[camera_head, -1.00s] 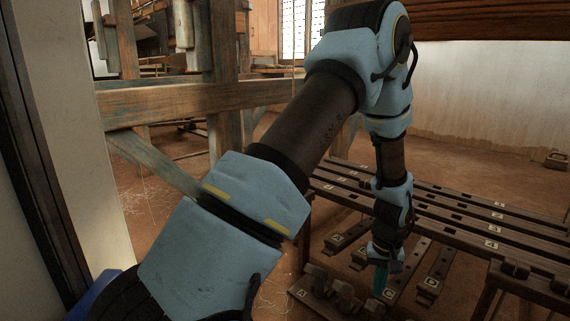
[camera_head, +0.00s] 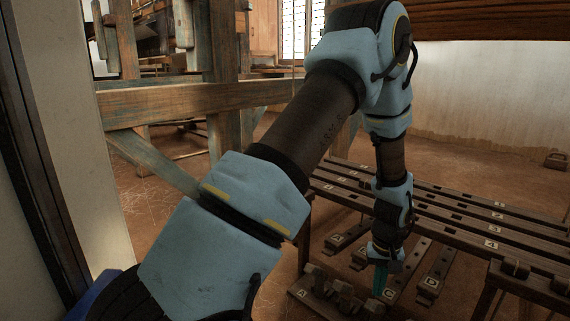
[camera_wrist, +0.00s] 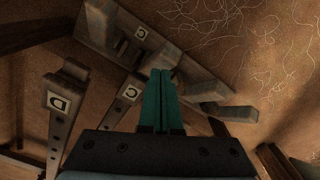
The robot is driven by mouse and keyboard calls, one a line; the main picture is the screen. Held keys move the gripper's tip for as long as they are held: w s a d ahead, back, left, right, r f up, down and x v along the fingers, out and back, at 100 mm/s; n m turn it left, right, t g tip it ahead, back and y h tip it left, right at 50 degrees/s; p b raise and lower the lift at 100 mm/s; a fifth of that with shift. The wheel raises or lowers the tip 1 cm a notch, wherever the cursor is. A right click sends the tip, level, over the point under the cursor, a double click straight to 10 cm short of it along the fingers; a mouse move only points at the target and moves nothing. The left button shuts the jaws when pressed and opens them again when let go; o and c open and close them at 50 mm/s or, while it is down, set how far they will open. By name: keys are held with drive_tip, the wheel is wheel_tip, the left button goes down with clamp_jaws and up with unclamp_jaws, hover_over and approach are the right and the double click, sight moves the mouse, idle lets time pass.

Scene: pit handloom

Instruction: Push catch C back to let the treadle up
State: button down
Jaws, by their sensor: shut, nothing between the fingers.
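My gripper (camera_head: 379,281) has teal fingers, shut and empty, pointing down among the catches and treadle ends in the head view. In the wrist view the gripper (camera_wrist: 161,76) has its fingertips beside a worn block (camera_wrist: 166,54) near the upper C label (camera_wrist: 141,32) on the catch rail (camera_wrist: 98,22); this block appears to be catch C. I cannot tell whether they touch. The treadle marked C (camera_head: 389,294) lies right by the fingers; its label (camera_wrist: 131,92) also shows in the wrist view, left of the fingers. Its end is partly hidden.
Treadle D (camera_head: 431,282) lies to the right; it also shows at left in the wrist view (camera_wrist: 58,103). Other catch blocks (camera_head: 343,292) stand along the rail marked A (camera_head: 301,294). A slatted wooden frame (camera_head: 450,215) stands close behind and right of my gripper.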

sight(373, 303)
drive_tip(key=shift+f, duration=0.1)
drive_tip(key=shift+f+b, duration=0.5)
drive_tip(key=shift+f, duration=0.45)
drive_tip(key=shift+s+a+f+b, duration=0.15)
drive_tip(key=shift+s+a+f, duration=0.05)
drive_tip(key=shift+f, duration=0.25)
drive_tip(key=shift+s+a+f+b, duration=0.1)
drive_tip(key=shift+s+a+f, duration=0.15)
drive_tip(key=shift+f, duration=0.2)
drive_tip(key=shift+s+a+f+b, duration=0.15)
drive_tip(key=shift+s+f, duration=0.05)
drive_tip(key=shift+f, duration=0.25)
drive_tip(key=shift+r, duration=0.1)
drive_tip(key=r+p, duration=0.4)
drive_tip(key=s+a+r+p, duration=0.1)
drive_tip(key=r+p, duration=0.1)
